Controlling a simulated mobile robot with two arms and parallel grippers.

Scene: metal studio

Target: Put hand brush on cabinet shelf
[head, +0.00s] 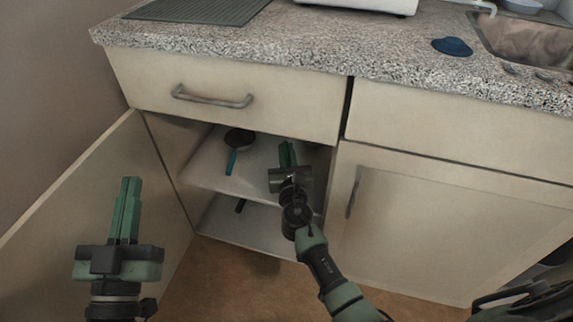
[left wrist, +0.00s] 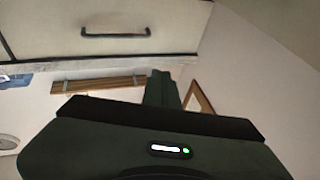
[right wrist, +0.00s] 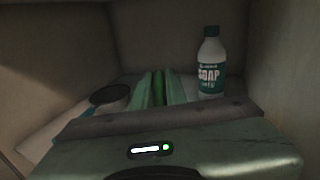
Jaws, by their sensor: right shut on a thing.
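My right gripper (head: 287,152) reaches into the open cabinet, above its upper shelf (head: 262,180). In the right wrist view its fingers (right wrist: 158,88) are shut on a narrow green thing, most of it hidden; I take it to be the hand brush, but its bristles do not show. I cannot tell whether it touches the shelf. My left gripper (head: 127,195) is shut and empty in front of the open cabinet door (head: 75,215). Its fingers also show in the left wrist view (left wrist: 162,88).
A dark round thing with a blue handle (head: 240,138) lies on the upper shelf, left of my right gripper. A soap bottle (right wrist: 210,65) stands to the right in the right wrist view. A dark thing (head: 240,205) lies on the lower shelf. The closed drawer (head: 230,90) is above.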

